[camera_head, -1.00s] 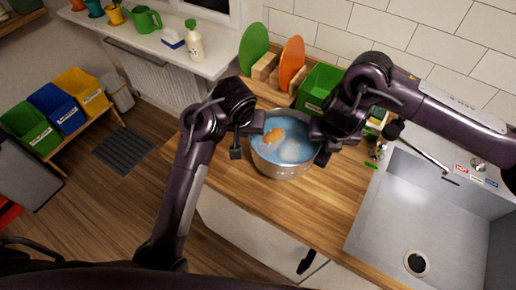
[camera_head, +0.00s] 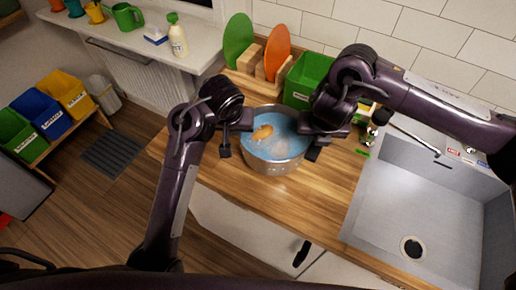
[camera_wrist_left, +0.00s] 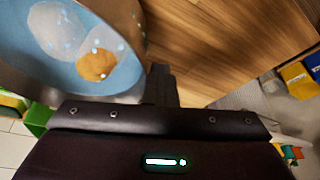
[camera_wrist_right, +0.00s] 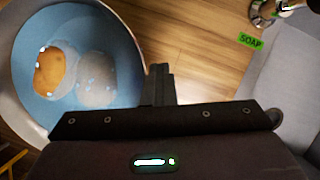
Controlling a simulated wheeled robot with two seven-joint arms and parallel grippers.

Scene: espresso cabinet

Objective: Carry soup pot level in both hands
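The soup pot (camera_head: 273,163) is silver, holds blue liquid with an orange-brown lump and a paler one, and looks level over the wooden counter. Whether its base touches the counter is unclear. My left gripper (camera_head: 245,119) is at the pot's left side and my right gripper (camera_head: 318,129) at its right side. In the left wrist view the fingers (camera_wrist_left: 162,84) are close together beside the pot (camera_wrist_left: 128,94). In the right wrist view the fingers (camera_wrist_right: 159,84) also sit together by the pot (camera_wrist_right: 20,118). Both seem shut on its sides; the handles are hidden.
A green bin (camera_head: 304,80) and a rack with green (camera_head: 238,40) and orange plates (camera_head: 276,52) stand behind the pot. A sink (camera_head: 385,205) lies to the right, with a green SOAP label (camera_head: 363,153) beside it. The counter (camera_head: 250,195) in front is clear.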

